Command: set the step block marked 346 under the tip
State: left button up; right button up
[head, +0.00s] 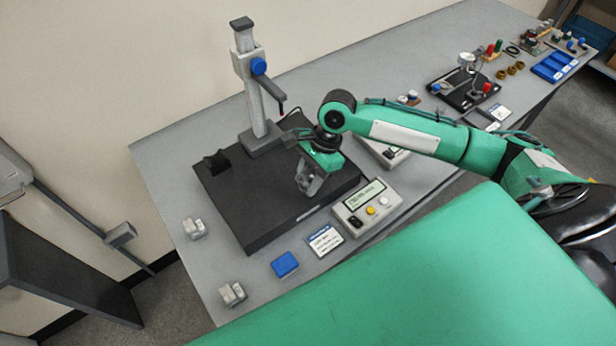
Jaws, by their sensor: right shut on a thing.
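My right gripper (309,187) is over the black base plate (240,205) of the gauge stand. It is shut on a small grey piece, mostly hidden by the fingers, that looks like a step block; no number can be read on it. The tip (281,112) hangs from the stand's arm, up and left of the gripper. Two grey step blocks stand on the bench left of the plate: one farther back (194,229) and one near the front edge (232,294). Their marks are too small to read. My left gripper is not in view.
The stand's column (253,95) rises at the plate's back. A small black part (216,162) sits on the plate's left. A display box (366,207), a label card (323,240) and a blue pad (285,265) lie in front. A black tray (450,97) stands far right.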

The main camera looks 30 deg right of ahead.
aim_at(308, 179)
jog(key=shift+f+p, duration=0.55)
dwell(0.4)
jog(key=o, duration=1.2)
jog(key=shift+c, duration=0.2)
jog(key=shift+o, duration=0.5)
jog(key=o, duration=0.3)
notch_tip(308, 179, up, 7)
jog(key=p, duration=1)
